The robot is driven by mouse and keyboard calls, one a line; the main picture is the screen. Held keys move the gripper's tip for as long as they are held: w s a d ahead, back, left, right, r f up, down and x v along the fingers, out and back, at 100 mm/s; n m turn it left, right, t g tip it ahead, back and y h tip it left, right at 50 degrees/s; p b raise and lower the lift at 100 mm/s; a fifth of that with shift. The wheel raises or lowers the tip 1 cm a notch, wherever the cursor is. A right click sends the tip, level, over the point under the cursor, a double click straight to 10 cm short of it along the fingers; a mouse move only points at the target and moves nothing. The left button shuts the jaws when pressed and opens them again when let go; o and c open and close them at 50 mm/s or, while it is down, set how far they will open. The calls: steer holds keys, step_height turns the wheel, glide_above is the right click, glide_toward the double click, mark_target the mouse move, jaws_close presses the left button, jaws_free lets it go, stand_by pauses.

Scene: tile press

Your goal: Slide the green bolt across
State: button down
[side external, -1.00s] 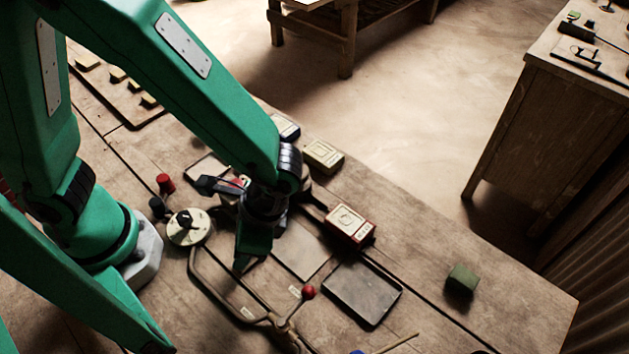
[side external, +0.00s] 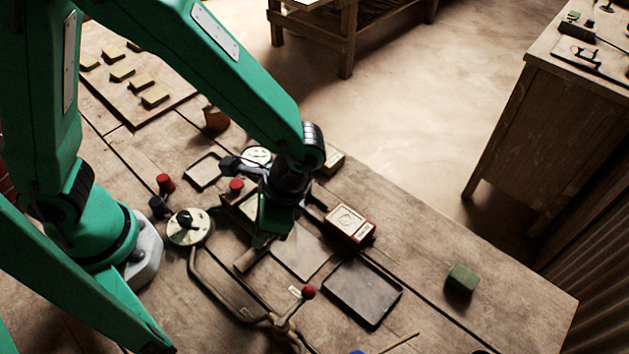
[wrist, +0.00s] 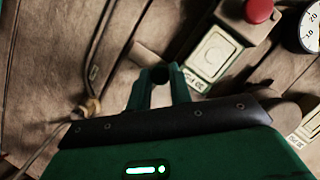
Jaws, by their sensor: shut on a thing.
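My gripper (side external: 262,240) is low over the table, between the round dial and the red-framed tile box. The rod (side external: 246,262) also shows in the side view, sticking out to the lower left of the fingertips. I cannot make out a green bolt for certain in either view; my green fingers and wrist cover part of the work.
A red-framed tile box (side external: 350,226) stands just right of my gripper. A red button (side external: 236,186) sits behind it. A red-knobbed lever (side external: 309,292) and dark tray (side external: 362,290) are in front. A green block (side external: 462,279) lies at right, with bare table around it.

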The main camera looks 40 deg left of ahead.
steer(key=shift+w, duration=0.25)
steer(key=c, duration=1.3)
jaws_free()
steer(key=shift+o, duration=0.2)
steer(key=shift+s, duration=0.1)
steer(key=v, duration=0.8)
